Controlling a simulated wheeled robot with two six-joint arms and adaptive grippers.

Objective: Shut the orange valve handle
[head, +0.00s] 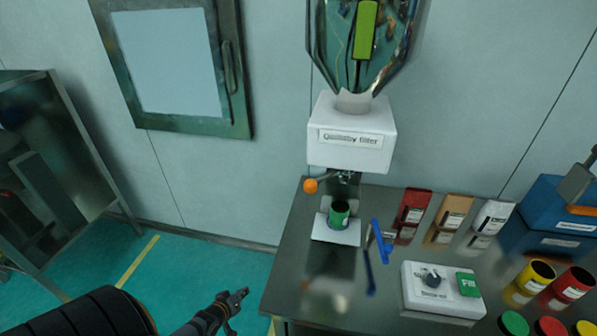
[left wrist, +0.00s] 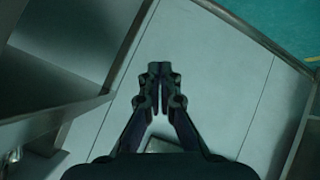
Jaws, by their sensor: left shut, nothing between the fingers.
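The orange valve handle (head: 310,186) is a small ball on a thin lever. It sticks out to the left under the white filter box (head: 351,150). My left gripper (head: 240,296) is low, left of the table's front left corner, well apart from the handle. In the left wrist view my left gripper (left wrist: 159,85) is shut with its fingertips together and nothing between them. The handle is not in the left wrist view. My right gripper is not in view.
A green cup (head: 339,214) stands on a white plate (head: 336,235) below the valve. A blue holder (head: 381,243) and a control box (head: 440,287) with a knob are on the metal table (head: 285,262). Coloured packets and cups stand to the right. Floor left of the table is free.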

